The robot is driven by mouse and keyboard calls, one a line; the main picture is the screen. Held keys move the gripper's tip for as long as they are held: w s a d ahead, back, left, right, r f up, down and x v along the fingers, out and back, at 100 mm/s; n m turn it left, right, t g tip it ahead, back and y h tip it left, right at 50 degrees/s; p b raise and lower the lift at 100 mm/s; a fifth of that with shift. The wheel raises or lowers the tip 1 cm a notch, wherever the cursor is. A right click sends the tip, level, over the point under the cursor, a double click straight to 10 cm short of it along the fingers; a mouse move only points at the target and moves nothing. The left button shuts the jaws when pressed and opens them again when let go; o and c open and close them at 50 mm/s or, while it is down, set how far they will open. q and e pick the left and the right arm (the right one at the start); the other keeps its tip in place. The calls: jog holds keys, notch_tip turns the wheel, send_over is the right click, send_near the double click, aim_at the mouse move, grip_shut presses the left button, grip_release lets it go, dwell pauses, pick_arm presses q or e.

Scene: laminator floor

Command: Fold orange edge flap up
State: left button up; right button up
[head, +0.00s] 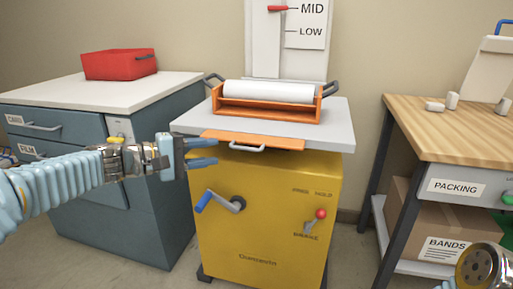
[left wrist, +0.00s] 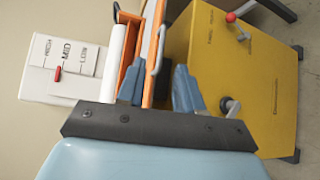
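The orange edge flap (head: 270,139) lies along the front edge of the grey top of the yellow laminator (head: 270,220). It looks flat, and a pale bar handle (head: 247,149) is on its front. My left gripper (head: 207,153) is open at the flap's left end, its two blue fingers apart and pointing right. In the left wrist view the fingers (left wrist: 160,92) stand apart, with the orange flap (left wrist: 151,70) showing between them. I cannot tell whether they touch it. Part of my right arm shows at the lower right; its fingers are out of view.
A white roll (head: 268,91) sits in an orange cradle (head: 268,109) on the machine top. A blue-handled crank (head: 220,203) and a red-knobbed lever (head: 315,220) stick out of the front. A drawer cabinet (head: 75,215) stands left, a wooden packing bench (head: 460,130) right.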

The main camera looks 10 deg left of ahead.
aim_at(244, 149)
pick_arm(q)
jog(key=p+x, duration=0.1)
jog(key=x, duration=1.1)
jog(key=shift+w+d+f, duration=0.1)
jog(key=shift+d+f, duration=0.1)
jog(key=shift+d, duration=0.05)
jog(key=shift+c, duration=0.3)
